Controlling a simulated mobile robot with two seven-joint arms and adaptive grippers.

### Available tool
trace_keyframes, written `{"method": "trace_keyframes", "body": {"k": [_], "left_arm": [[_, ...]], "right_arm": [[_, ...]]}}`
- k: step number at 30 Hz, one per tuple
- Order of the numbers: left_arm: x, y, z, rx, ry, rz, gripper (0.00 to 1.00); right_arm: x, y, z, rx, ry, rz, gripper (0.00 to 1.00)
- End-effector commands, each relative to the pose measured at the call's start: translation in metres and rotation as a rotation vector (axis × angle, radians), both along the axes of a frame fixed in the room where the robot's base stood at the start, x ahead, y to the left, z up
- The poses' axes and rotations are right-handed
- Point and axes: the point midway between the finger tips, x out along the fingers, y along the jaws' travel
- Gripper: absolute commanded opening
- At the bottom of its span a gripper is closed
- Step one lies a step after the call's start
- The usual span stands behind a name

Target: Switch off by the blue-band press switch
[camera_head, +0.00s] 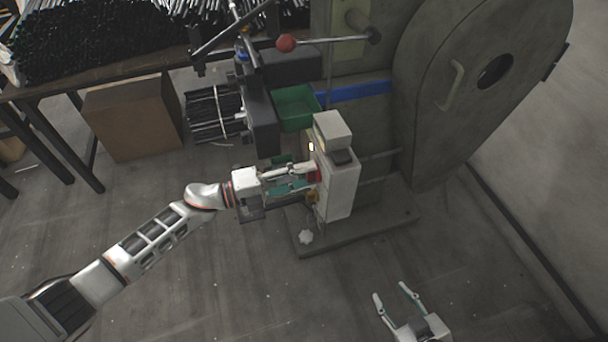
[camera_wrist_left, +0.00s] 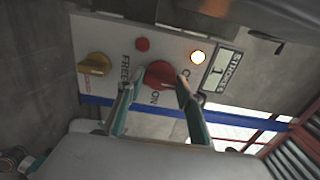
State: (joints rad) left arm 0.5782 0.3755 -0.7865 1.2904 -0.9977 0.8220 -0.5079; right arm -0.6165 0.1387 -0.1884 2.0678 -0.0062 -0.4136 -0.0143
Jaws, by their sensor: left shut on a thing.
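The press with the blue band (camera_head: 355,90) stands at the upper right in the head view. Its white control box (camera_head: 340,185) is mounted at its front. My left gripper (camera_head: 310,174) is at the box's left face, its fingers on either side of the red knob (camera_wrist_left: 160,74). The wrist view shows this gripper (camera_wrist_left: 157,85) shut on the knob, with the word "ON" beside it. A lamp (camera_wrist_left: 198,57) glows next to a counter display (camera_wrist_left: 222,72) labelled "STROKES". My right gripper (camera_head: 393,293) is open and empty, low in the head view.
A yellow knob (camera_wrist_left: 95,64) and a small red button or lamp (camera_wrist_left: 142,44) share the panel. A green bin (camera_head: 296,107) and a lever with a red ball (camera_head: 286,43) are above the box. A cardboard box (camera_head: 135,120) stands left. The floor around the right gripper is clear.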

Motion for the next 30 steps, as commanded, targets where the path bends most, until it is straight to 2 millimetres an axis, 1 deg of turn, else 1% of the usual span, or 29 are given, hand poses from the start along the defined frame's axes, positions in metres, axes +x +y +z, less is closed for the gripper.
{"method": "trace_keyframes", "body": {"k": [15,16,17,18,27,30], "left_arm": [[0.0016,0.0006,0.0015,-0.007,0.017,0.003,0.14],[0.0016,0.0006,0.0015,-0.007,0.017,0.003,0.44],[0.0015,0.0006,0.0015,-0.007,0.017,0.003,0.51],[0.0014,0.0006,0.0014,-0.007,0.017,0.002,0.53],[0.0003,0.0006,0.0004,-0.006,0.016,0.001,0.53],[-0.001,0.0057,-0.0002,-0.004,0.016,0.001,0.53]], "right_arm": [[0.0026,-0.0016,0.0022,-0.003,-0.006,0.002,0.4],[0.0026,-0.0016,0.0022,-0.003,-0.006,0.002,0.4],[0.0026,-0.0016,0.0022,-0.003,-0.006,0.002,0.4],[0.0027,-0.0016,0.0023,-0.003,-0.006,0.002,0.4],[0.0043,-0.0016,0.003,-0.003,-0.01,0.004,0.4],[0.0041,-0.0015,0.0029,-0.003,-0.009,0.003,0.4]]}}
